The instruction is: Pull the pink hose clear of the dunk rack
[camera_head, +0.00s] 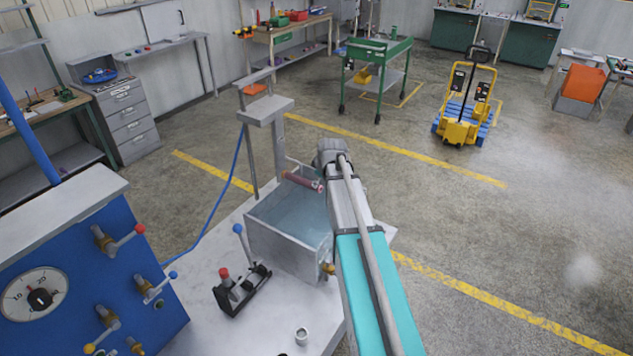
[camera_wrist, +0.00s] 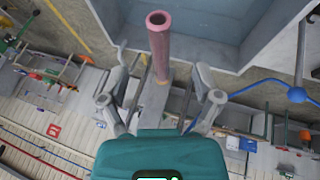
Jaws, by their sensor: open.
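The pink hose (camera_head: 303,181) lies roughly level above the near-empty-looking or water-filled grey tank (camera_head: 285,250), close to the grey rack post (camera_head: 279,145). In the wrist view the hose (camera_wrist: 158,48) is a pink tube with its open end facing the camera. My gripper (camera_wrist: 162,75) is open, its two fingers spread on either side of the hose's line. I cannot tell whether either finger touches it. In the head view my arm's wrist hides the gripper, just right of the hose.
The tank walls (camera_wrist: 243,68) stand close to the hose. A blue panel (camera_head: 110,270) with valves is at the left. A black toggle clamp (camera_head: 243,290) and a small cup (camera_head: 301,336) sit on the white bench top. Open floor lies to the right.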

